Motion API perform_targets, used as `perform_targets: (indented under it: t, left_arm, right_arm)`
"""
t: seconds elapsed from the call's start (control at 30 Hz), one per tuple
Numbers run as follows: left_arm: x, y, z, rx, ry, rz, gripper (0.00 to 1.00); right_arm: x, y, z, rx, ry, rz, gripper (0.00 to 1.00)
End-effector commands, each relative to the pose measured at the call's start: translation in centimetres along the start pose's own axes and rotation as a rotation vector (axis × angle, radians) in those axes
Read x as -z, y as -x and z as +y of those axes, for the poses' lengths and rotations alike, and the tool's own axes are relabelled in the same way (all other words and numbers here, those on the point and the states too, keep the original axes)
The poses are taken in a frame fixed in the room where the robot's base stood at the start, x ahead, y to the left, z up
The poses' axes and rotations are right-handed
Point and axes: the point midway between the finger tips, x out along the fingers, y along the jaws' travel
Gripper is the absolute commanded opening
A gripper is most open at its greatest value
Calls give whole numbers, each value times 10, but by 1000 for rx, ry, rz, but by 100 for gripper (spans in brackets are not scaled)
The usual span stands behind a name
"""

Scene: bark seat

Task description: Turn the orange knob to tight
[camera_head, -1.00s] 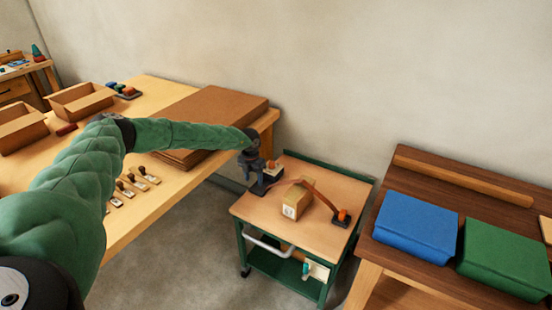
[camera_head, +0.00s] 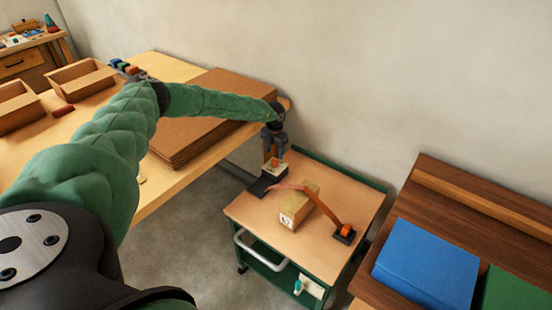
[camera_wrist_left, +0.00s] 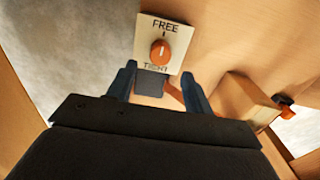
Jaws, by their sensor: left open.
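The orange knob (camera_wrist_left: 160,51) sits on a white plate (camera_wrist_left: 178,32) marked FREE at the top and TIGHT at the bottom in the left wrist view. A pale line on the knob appears to point towards FREE. The knob also shows in the head view (camera_head: 275,161), on the far left corner of the small cart (camera_head: 248,211). My left gripper (camera_head: 273,147) is open and empty just above the knob. In the left wrist view its two dark fingers (camera_wrist_left: 158,71) are spread, with the knob ahead between them and apart from them. My right gripper is out of view.
A wooden block (camera_head: 298,206) lies on the cart under a brown strap (camera_head: 326,211) that runs to a dark block with an orange top (camera_head: 345,230). A workbench with brown boards (camera_head: 212,125) is at left. A blue box (camera_head: 427,263) sits on the right table.

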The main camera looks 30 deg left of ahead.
Motion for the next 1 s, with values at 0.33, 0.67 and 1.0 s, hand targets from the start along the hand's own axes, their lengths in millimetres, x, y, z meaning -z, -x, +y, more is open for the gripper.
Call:
perform_targets:
  t: [0.33, 0.67, 1.0]
  left_arm:
    - [0, -45, 0, 0, 1, 1, 51]
    - [0, -58, 0, 0, 1, 0, 51]
    - [0, -57, 0, 0, 1, 0, 10]
  right_arm:
    - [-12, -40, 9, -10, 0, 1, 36]
    - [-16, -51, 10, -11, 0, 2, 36]
    - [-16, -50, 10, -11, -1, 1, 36]
